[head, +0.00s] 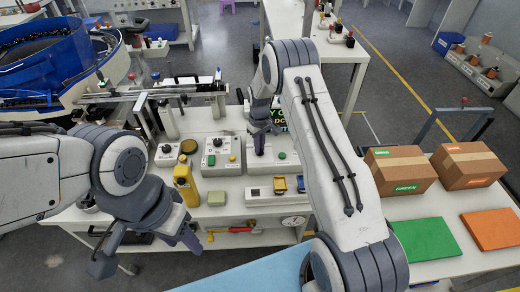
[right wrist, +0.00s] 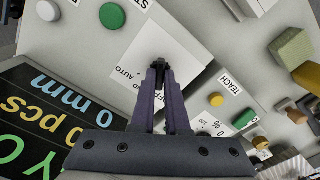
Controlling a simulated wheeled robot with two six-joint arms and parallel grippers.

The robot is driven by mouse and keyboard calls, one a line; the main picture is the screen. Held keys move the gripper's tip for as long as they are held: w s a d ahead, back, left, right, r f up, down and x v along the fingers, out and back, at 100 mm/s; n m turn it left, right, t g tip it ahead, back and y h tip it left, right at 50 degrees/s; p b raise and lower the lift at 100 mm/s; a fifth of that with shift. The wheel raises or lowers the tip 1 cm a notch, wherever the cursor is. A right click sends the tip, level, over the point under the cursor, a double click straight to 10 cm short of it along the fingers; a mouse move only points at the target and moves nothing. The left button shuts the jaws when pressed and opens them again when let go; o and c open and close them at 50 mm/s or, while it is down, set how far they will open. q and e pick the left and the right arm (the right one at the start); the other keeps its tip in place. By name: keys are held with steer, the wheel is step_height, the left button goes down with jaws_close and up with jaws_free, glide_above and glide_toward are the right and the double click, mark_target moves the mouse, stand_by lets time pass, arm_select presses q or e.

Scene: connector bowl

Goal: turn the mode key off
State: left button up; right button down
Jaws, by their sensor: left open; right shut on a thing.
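The mode key (right wrist: 160,64) is a small dark key on a white label plate (right wrist: 135,70) in the right wrist view. Part of the lettering shows, including "AUTO"; the rest is covered by my fingers. My right gripper (right wrist: 160,72) is shut on the key, its fingers pointing at the panel. In the head view my right gripper (head: 260,143) is over the grey control box (head: 285,168) with a green button, and the key is hidden behind it. The key's exact angle is hard to tell. My left gripper (head: 147,252) is open and empty at the table's front left.
Beside the control box stands another grey box with a dial (head: 220,152). A yellow bottle (head: 186,185) stands close to my left gripper. A small panel with blue and yellow parts (head: 268,189) lies in front. Cartons (head: 400,168) stand at the right.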

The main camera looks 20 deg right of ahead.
steer(key=shift+n+b, duration=0.4)
steer(key=shift+n, duration=0.7)
steer(key=c, duration=0.9)
jaws_free()
step_height(320, 180, up, 10)
steer(key=shift+r+b, duration=0.25)
steer(key=shift+b, duration=1)
